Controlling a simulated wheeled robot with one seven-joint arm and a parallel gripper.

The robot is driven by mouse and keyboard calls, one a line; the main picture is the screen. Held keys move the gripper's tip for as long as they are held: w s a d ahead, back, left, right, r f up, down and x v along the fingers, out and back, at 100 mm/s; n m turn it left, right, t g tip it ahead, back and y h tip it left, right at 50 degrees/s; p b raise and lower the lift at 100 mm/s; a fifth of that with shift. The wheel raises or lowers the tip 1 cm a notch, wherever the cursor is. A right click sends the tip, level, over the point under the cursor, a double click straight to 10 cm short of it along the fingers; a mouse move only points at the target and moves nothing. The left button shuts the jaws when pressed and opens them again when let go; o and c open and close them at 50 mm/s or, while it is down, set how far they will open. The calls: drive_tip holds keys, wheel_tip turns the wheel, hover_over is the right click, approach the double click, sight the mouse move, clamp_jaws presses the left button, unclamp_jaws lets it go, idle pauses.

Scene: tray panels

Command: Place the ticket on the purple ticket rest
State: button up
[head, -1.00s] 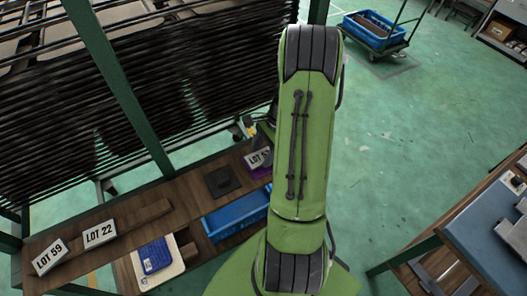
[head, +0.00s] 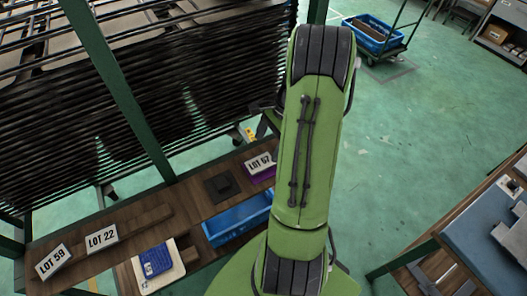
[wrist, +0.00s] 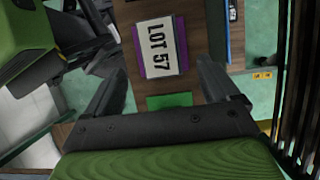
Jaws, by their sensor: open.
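A white ticket marked LOT 57 (wrist: 160,44) lies on the purple ticket rest (wrist: 138,52), whose purple edges show on both sides of it in the wrist view. In the head view the ticket (head: 260,162) shows beside my arm, with part of the purple rest (head: 263,175) below it; my arm hides what lies to the right. My gripper (wrist: 161,68) is open, with its fingers apart on either side of the ticket and not touching it. Nothing is held between them.
Tickets LOT 22 (head: 102,238) and LOT 59 (head: 53,261) stand on the bench's left. A dark square block (head: 219,185), blue bin (head: 236,221) and blue item on a pale tray (head: 155,260) are nearby. A green piece (wrist: 169,101) shows near the gripper. A rack stands behind.

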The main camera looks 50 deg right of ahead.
drive_tip(key=w+p+v, duration=0.1)
drive_tip(key=p+v, duration=0.1)
drive_tip(key=v, duration=0.4)
drive_tip(key=w+a+r+n+h, duration=0.1)
drive_tip(key=a+r+n+h, duration=0.2)
drive_tip(key=a+r+n, duration=0.9)
drive_tip(key=s+a+r+n+t+h, duration=0.1)
drive_tip(key=s+a+r+n+t, duration=0.2)
drive_tip(key=s+a+n, duration=0.6)
drive_tip(key=s+a+t, duration=0.1)
drive_tip(key=s+a, duration=0.1)
drive_tip(key=a, duration=0.2)
drive_tip(key=shift+s+a+b, duration=0.2)
drive_tip(key=shift+s+b, duration=0.05)
drive_tip(key=shift+b, duration=0.05)
